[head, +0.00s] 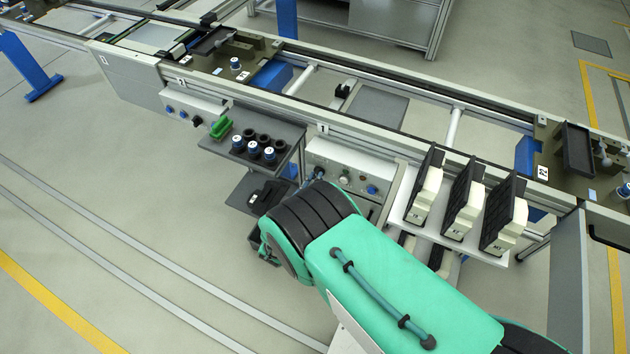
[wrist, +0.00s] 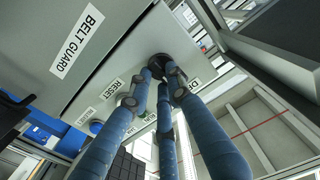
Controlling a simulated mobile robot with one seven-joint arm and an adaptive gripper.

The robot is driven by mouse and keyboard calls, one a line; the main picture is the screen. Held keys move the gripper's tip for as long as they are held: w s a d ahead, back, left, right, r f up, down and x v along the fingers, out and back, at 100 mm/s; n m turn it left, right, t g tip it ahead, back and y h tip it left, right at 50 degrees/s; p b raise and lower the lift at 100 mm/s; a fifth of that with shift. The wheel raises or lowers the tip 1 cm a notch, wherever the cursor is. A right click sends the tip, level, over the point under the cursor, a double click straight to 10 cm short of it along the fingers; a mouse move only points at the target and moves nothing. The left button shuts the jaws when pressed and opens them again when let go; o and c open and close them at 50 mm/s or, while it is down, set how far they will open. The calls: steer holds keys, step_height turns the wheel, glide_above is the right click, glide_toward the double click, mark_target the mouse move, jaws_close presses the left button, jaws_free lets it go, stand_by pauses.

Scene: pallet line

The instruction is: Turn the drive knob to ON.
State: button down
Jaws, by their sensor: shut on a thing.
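The drive knob (wrist: 159,61) is a dark round knob on the grey control panel, seen in the wrist view. My gripper (wrist: 158,78) has blue fingers, and their dark tips are closed around the knob. The fingers hide part of the knob and the lettering beside it, so I cannot tell which position its pointer shows. In the head view, my gripper (head: 317,175) is at the left part of the grey control box (head: 345,159) below the rail. My green arm hides most of the gripper there.
A blue button (wrist: 96,127) and a RESET label (wrist: 113,88) are close to my fingers. A shelf (head: 409,225) with several upright black-and-white units stands right of the box. A dark cart (head: 283,130) with blue-topped parts stands left. Floor is clear at lower left.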

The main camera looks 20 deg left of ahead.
steer(key=shift+a+f+m+b, duration=0.1)
steer(key=shift+f+m+b, duration=0.05)
steer(key=shift+m, duration=2.8)
steer(key=shift+d+f+m+b, duration=0.1)
steer(key=shift+m+b, duration=0.05)
steer(key=shift+m, duration=2.85)
steer(key=shift+a+f+m+b, duration=0.1)
steer(key=shift+f+m+b, duration=0.05)
steer(key=shift+m, duration=2.8)
steer(key=c, duration=1.6)
jaws_free()
